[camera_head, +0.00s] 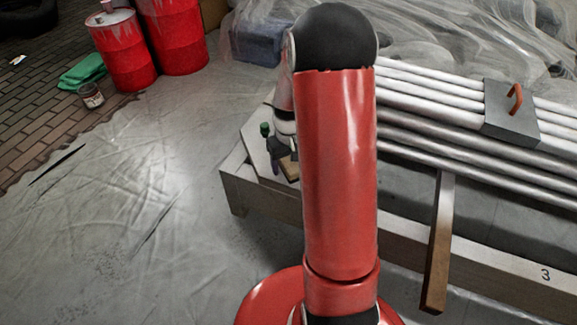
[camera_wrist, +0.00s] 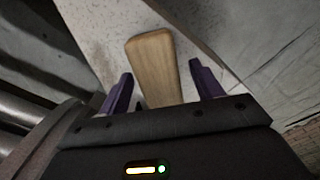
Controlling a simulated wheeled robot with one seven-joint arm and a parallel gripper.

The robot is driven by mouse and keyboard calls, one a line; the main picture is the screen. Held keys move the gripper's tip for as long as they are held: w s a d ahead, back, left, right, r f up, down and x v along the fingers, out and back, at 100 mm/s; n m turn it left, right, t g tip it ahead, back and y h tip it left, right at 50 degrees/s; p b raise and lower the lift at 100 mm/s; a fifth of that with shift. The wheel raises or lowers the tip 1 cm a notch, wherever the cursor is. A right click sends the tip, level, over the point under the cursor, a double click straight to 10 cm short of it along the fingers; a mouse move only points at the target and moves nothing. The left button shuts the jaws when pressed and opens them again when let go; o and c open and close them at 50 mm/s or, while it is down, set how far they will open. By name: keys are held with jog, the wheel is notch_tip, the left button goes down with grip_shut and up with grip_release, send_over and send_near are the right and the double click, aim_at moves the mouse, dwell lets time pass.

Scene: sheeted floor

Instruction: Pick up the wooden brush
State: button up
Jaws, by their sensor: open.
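The wooden brush (camera_wrist: 152,62) shows its pale brown, rounded wooden part in the wrist view, lying on a light speckled surface. My gripper (camera_wrist: 160,72) is open, with one purple finger on each side of the brush and visible gaps between them. The lower part of the brush is hidden behind my gripper body. In the head view a small part of the brush (camera_head: 290,167) shows beside my arm, with my gripper (camera_head: 279,160) over it. My arm hides the rest, and contact with the brush cannot be told.
Metal pipes (camera_head: 450,120) lie across wooden beams (camera_head: 490,263) at the right, with a grey block with an orange handle (camera_head: 512,110) on them. A wooden bar (camera_head: 437,250) juts forward. Red drums (camera_head: 124,50), a can (camera_head: 91,96) and green cloth (camera_head: 82,72) stand back left. The sheeted floor at left is clear.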

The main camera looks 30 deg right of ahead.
aim_at(288, 161)
jog(key=c, duration=1.1)
jog(key=shift+r, duration=0.15)
notch_tip(288, 161, up, 20)
jog(key=p, duration=0.3)
